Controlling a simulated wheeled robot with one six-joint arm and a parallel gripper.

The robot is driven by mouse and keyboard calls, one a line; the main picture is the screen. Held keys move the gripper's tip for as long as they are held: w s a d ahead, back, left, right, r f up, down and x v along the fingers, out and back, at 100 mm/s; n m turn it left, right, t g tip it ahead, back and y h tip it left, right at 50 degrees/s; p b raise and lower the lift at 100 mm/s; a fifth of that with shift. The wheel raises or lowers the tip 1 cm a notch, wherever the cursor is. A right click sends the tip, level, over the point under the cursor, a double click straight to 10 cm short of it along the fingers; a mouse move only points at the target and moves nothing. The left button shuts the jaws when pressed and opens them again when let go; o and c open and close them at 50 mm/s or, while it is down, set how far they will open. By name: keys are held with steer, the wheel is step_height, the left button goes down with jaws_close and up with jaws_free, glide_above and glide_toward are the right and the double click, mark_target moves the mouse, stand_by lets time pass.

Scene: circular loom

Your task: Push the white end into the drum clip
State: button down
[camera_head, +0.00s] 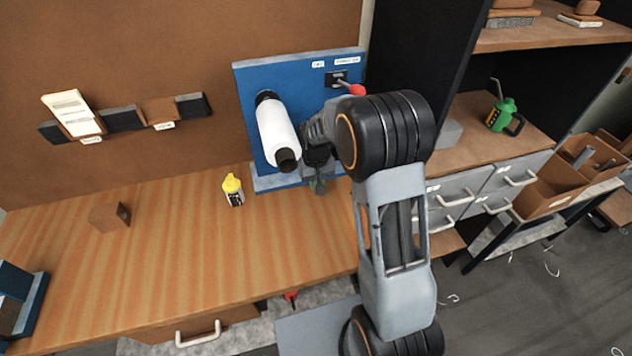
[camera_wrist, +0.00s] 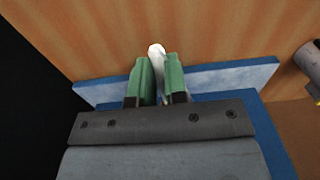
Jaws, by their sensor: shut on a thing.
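My gripper (camera_wrist: 159,75) has two green fingers, shut on a slim white piece with a rounded tip, the white end (camera_wrist: 156,50), which stands out between the fingertips in the wrist view. In the head view my gripper (camera_head: 318,184) is low in front of the blue panel, right of the dark lower end of the white roll. The white roll (camera_head: 276,128) has black ends and sticks out from the blue panel (camera_head: 250,85). The white end cannot be made out in the head view. I cannot pick out the drum clip in either view.
A red-knobbed lever (camera_head: 356,90) is at the panel's upper right. A yellow-capped bottle (camera_head: 233,190) and a brown block (camera_head: 110,216) stand on the wooden bench (camera_head: 180,265). The bench between them is clear. Shelves with a green can (camera_head: 502,115) are at right.

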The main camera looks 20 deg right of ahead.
steer(key=shift+w, duration=0.1)
steer(key=shift+w, duration=1.05)
steer(key=c, duration=1.1)
jaws_free()
step_height(320, 180, up, 14)
steer(key=shift+f+b, duration=0.1)
steer(key=shift+b, duration=0.8)
